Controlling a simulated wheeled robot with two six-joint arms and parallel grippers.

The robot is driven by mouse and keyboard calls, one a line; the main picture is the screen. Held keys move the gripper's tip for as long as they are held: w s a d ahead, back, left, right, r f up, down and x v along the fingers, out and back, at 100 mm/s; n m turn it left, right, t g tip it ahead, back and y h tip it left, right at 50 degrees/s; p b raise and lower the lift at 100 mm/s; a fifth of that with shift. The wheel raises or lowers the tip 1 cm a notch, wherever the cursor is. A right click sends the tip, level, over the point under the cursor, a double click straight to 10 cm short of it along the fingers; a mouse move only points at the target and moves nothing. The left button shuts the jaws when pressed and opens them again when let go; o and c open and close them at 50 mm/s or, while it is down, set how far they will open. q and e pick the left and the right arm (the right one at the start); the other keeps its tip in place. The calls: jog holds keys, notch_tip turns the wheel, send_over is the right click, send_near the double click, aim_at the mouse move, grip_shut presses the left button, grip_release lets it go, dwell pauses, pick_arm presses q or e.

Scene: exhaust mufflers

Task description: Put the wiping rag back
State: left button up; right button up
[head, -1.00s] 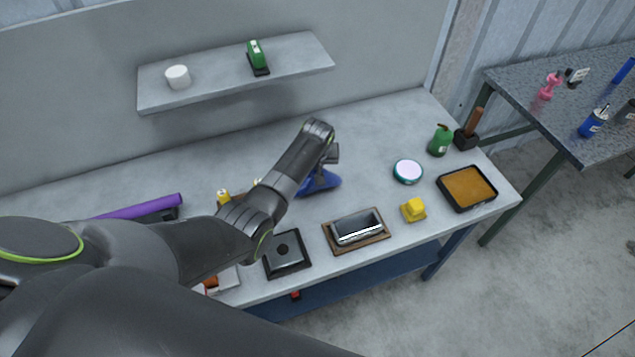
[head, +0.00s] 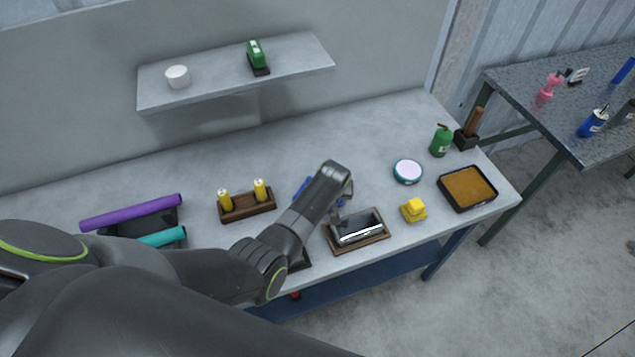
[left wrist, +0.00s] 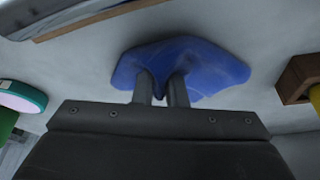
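The blue wiping rag (left wrist: 205,65) is bunched at the fingers of my left gripper (left wrist: 161,92) in the left wrist view. A fold of it stands between the two fingers, which are closed on it. In the head view, blue bits of the rag (head: 302,187) show beside my left gripper (head: 342,205), whose wrist hides the rest. The rag is just behind the wooden tray (head: 379,238) with a silver metal piece (head: 356,228). I cannot tell whether the rag touches the bench (head: 380,130). My right gripper is not in view.
A round teal-rimmed tin (head: 408,171), a yellow block (head: 413,210) and a black pan with orange filling (head: 467,188) lie to the right. A wooden holder with yellow cylinders (head: 247,207) and purple and teal rolls (head: 132,212) lie left.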

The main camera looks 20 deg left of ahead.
pick_arm(q)
jog(key=o, duration=0.7)
jog(key=shift+o, duration=0.2)
jog(key=shift+p+v, duration=0.3)
jog(key=shift+v, duration=0.7)
jog(key=d+v, duration=0.1)
jog(key=v, duration=0.7)
jog(key=shift+d+r, duration=0.35)
jog(key=shift+d, duration=0.1)
jog(key=shift+w+a+f, duration=0.2)
jog(key=shift+f, duration=0.2)
jog(key=c, duration=0.4)
jog(key=f, duration=0.2)
jog(key=a+f, duration=0.1)
jog(key=f, duration=0.1)
jog(key=shift+w+f+b, duration=0.15)
jog(key=shift+w+b, duration=0.05)
jog(key=shift+b, duration=0.1)
grip_shut()
jog(key=shift+f, duration=0.6)
